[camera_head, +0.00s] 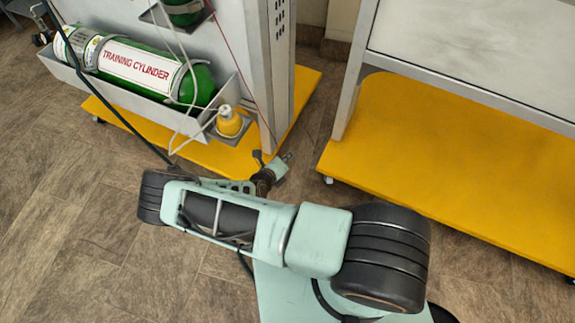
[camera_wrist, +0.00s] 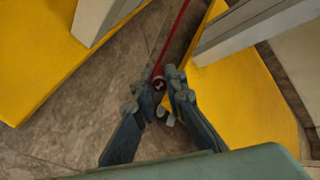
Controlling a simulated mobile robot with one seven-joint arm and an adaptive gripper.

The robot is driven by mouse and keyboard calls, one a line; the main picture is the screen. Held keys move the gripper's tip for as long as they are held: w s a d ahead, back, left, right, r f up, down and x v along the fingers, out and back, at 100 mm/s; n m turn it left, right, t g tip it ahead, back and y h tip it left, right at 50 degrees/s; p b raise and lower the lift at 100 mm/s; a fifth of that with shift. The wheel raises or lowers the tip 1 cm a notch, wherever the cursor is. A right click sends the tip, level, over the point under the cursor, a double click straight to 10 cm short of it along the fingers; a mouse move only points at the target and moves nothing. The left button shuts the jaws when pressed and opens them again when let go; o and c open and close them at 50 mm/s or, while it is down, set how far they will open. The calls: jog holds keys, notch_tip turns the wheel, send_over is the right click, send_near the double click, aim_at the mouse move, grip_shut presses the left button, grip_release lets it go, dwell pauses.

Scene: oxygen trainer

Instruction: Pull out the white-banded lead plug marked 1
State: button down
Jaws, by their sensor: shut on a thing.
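My gripper (camera_wrist: 162,92) is shut on a small plug (camera_wrist: 159,83) with a pale band at the end of a red lead (camera_wrist: 171,40). The fingers hide much of the plug, and I cannot read a mark on it. The red lead runs away from the fingertips toward the top of the wrist view. In the head view my gripper (camera_head: 274,170) is beside the grey post's foot, over the gap between two yellow bases. There the lead is a thin red line (camera_head: 245,80) coming down past the post. No socket shows at the plug.
A green training cylinder (camera_head: 145,68) lies in a grey tray at the left. The grey post (camera_head: 262,80) rises close behind my gripper. A second stand with a yellow base (camera_head: 440,150) is at the right. Brown floor lies between.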

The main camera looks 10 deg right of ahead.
jog(key=shift+s+d+f, duration=0.1)
jog(key=shift+f, duration=0.55)
jog(key=c, duration=1.9)
grip_release()
jog(key=v, duration=1.2)
